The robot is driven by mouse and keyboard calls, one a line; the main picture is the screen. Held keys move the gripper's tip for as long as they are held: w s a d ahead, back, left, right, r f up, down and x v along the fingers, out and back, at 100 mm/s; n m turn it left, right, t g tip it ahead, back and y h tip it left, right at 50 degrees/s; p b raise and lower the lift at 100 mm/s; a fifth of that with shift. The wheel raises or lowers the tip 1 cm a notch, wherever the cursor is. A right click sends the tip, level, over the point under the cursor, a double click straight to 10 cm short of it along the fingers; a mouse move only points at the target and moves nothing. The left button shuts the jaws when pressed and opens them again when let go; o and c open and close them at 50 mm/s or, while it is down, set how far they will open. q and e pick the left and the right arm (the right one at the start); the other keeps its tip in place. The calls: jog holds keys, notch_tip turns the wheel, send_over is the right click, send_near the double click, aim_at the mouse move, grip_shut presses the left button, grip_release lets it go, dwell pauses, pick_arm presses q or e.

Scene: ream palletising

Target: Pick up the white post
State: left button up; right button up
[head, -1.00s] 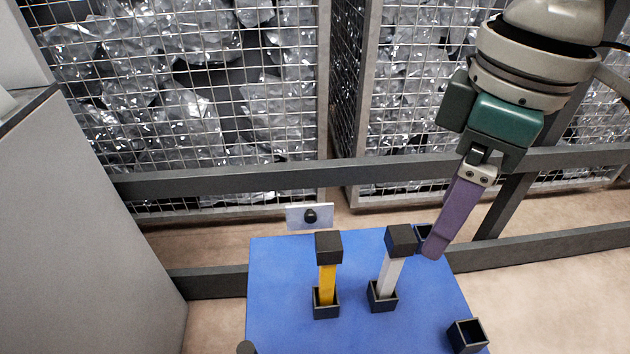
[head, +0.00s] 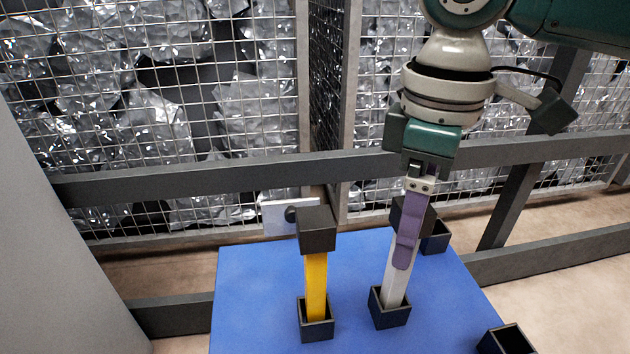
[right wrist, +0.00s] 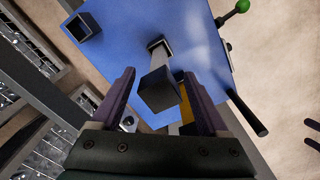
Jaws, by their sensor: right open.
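The white post (head: 392,288) stands upright in a dark square socket (head: 390,312) on the blue board. Its black cap (head: 427,215) is partly hidden behind a purple finger of my right gripper (head: 402,262). In the right wrist view the black cap (right wrist: 158,93) lies between the two spread fingers of the right gripper (right wrist: 159,78), with gaps beside it. The white shaft (right wrist: 158,58) runs beyond it to the socket. The right gripper is open and not closed on the post.
A black-capped yellow post (head: 316,285) stands in a socket just left of the white post. Empty sockets (head: 436,240) and (head: 505,340) sit on the right of the blue board (head: 255,290). Dark rails (head: 220,180) and wire cages stand behind. A green knob (right wrist: 241,7) shows.

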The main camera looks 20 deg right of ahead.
aim_at(395, 282)
pick_arm(q)
notch_tip(395, 282, down, 2)
jog(key=shift+f+b, duration=0.2)
jog(key=shift+b, duration=0.5)
pick_arm(e)
notch_tip(395, 282, down, 3)
jog(key=shift+w+a+f, duration=0.1)
jog(key=shift+f, duration=0.05)
grip_shut()
